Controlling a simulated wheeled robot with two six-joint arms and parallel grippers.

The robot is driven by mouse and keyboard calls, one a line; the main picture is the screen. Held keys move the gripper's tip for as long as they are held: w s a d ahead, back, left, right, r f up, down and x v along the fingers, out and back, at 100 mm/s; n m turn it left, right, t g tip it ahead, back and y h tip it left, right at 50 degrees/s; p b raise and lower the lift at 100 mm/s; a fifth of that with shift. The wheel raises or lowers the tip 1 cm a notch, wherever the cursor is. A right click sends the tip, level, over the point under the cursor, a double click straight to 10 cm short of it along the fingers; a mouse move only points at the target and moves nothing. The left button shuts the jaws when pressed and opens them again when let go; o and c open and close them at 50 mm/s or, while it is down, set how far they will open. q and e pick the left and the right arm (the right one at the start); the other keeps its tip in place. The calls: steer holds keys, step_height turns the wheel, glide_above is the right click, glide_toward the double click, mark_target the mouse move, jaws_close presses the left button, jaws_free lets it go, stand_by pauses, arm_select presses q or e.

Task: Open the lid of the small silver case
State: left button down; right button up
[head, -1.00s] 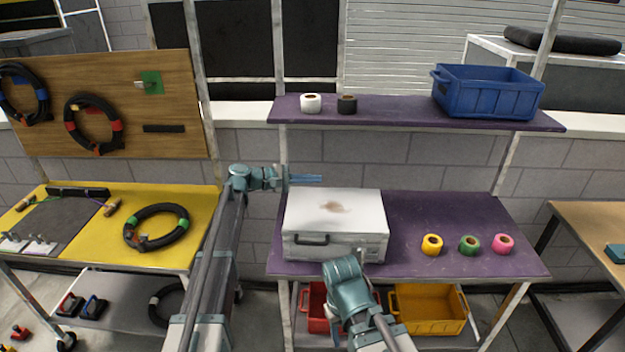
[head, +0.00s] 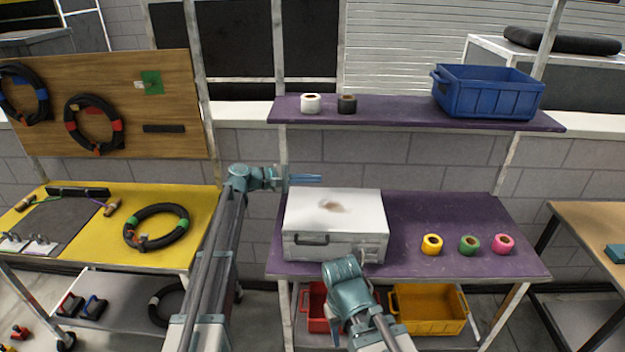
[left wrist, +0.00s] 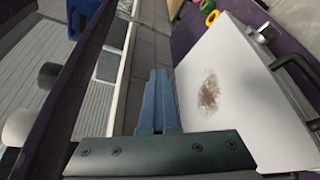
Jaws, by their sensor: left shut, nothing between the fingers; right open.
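The small silver case (head: 335,215) sits on the left part of the purple table with its lid down. Its dark handle (head: 311,240) is on the front face. In the left wrist view the lid (left wrist: 225,95) shows a brown stain, with the handle (left wrist: 296,72) and a metal latch (left wrist: 262,34) at the right. My left gripper (head: 318,178) is shut and empty, just above and behind the case's back edge; its fingers also show in the left wrist view (left wrist: 158,80). My right gripper (head: 350,268) is open at the case's front right; its fingertips are mostly hidden by its wrist.
Yellow, green and pink tape rolls (head: 468,244) stand right of the case. The purple shelf (head: 400,112) above holds a white roll, a black roll and a blue bin (head: 488,92). Red and yellow bins (head: 428,308) are below. The purple table (head: 440,215) is clear behind the rolls.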

arm_select(q)
steer(key=c, duration=0.8)
jaws_free()
steer(key=shift+c, duration=0.2)
steer(key=p+v, duration=0.2)
steer(key=v, duration=1.2)
steer(key=shift+p, duration=0.35)
steer(key=shift+d, duration=0.1)
